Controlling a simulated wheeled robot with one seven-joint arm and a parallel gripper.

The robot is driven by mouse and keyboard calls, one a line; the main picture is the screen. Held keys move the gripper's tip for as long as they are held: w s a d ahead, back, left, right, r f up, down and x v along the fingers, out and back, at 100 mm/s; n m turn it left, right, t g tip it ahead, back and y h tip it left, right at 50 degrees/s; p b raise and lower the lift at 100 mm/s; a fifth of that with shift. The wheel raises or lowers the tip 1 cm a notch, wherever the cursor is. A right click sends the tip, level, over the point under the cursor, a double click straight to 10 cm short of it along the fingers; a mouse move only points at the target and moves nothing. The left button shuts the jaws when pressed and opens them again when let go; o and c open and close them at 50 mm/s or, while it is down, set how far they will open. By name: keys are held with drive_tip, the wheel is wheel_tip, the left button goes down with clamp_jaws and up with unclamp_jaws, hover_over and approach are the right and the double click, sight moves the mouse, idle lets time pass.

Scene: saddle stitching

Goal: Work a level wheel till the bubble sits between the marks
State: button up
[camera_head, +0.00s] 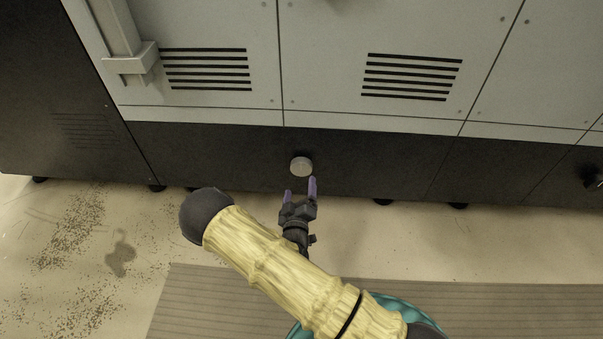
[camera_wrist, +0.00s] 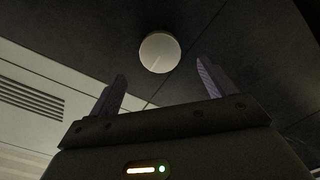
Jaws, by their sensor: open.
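A round, pale grey level wheel (camera_head: 301,167) sits on the dark lower panel of the machine. It also shows in the wrist view (camera_wrist: 160,53), with a thin line on its face near the lower edge. My gripper (camera_head: 300,188) is open and empty, its two purple fingers pointing up at the wheel. In the wrist view the fingers (camera_wrist: 160,88) stand apart, and the wheel appears beyond their tips, between them and nearer the left finger. I see no contact. No bubble or marks can be made out in either view.
The grey cabinet (camera_head: 380,30) with vent slots stands above the dark panel (camera_head: 385,165). A dark knob or fitting (camera_head: 593,181) is at the far right. Small feet lift the machine off the pale floor (camera_head: 90,260). A ribbed mat (camera_head: 520,310) lies in front, with brown specks on the floor at left.

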sight(302, 170)
drive_tip(key=w+b, duration=0.3)
drive_tip(key=w, duration=0.5)
drive_tip(key=shift+w+d+b, duration=0.15)
drive_tip(key=shift+w+b, duration=0.2)
drive_tip(key=shift+w, duration=0.05)
drive_tip(key=c, duration=1)
